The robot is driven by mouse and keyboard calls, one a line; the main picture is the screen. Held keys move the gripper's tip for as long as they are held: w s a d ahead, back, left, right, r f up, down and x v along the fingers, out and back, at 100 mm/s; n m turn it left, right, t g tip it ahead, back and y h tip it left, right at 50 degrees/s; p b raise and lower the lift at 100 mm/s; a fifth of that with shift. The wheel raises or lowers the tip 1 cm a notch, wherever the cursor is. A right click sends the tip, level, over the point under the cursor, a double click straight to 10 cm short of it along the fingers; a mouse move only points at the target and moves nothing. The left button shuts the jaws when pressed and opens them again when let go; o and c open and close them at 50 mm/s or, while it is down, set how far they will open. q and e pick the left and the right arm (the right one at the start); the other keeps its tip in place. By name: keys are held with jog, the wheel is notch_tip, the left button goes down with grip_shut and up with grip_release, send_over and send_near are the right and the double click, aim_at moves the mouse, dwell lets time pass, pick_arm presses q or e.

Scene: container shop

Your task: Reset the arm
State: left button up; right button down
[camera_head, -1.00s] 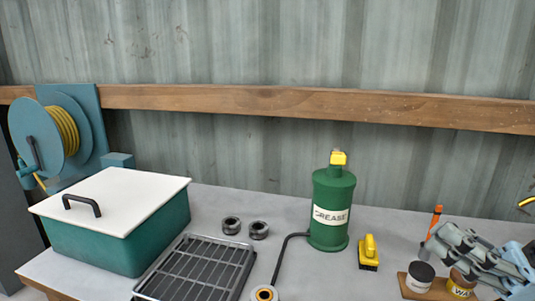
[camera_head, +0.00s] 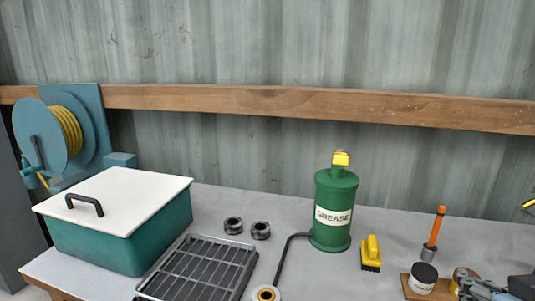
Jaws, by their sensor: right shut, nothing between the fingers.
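My right gripper (camera_head: 485,288) is at the lower right corner of the head view, in front of the small wooden board (camera_head: 436,288) with its jars. Its fingers are together with nothing between them. Part of it is cut off by the bottom edge. My left gripper does not show.
A green grease canister (camera_head: 333,210) with a hose stands mid-bench. A yellow brush (camera_head: 371,254) and an orange-handled tool (camera_head: 435,229) are to its right. A green box (camera_head: 100,240) with a white lid, a wire rack (camera_head: 199,270) and two dark rings (camera_head: 233,225) are left.

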jog(key=s+a+f+n+g+y, duration=0.15)
jog(key=s+g, duration=0.25)
jog(key=s, duration=0.5)
jog(key=s+a+f+g, duration=0.3)
jog(key=s+g, duration=0.2)
jog(key=s, duration=0.3)
notch_tip(320, 180, down, 30)
jog(key=s+d+g+b, duration=0.1)
jog(key=s+d+b, duration=0.1)
jog(key=d+b, duration=0.15)
jog(key=s+f+g+b, duration=0.1)
jog(key=s+f+b, duration=0.3)
jog(key=s+f, duration=1.4)
jog(key=shift+s+d+f, duration=0.2)
jog(key=shift+s+f, duration=0.15)
jog(key=shift+f, duration=0.5)
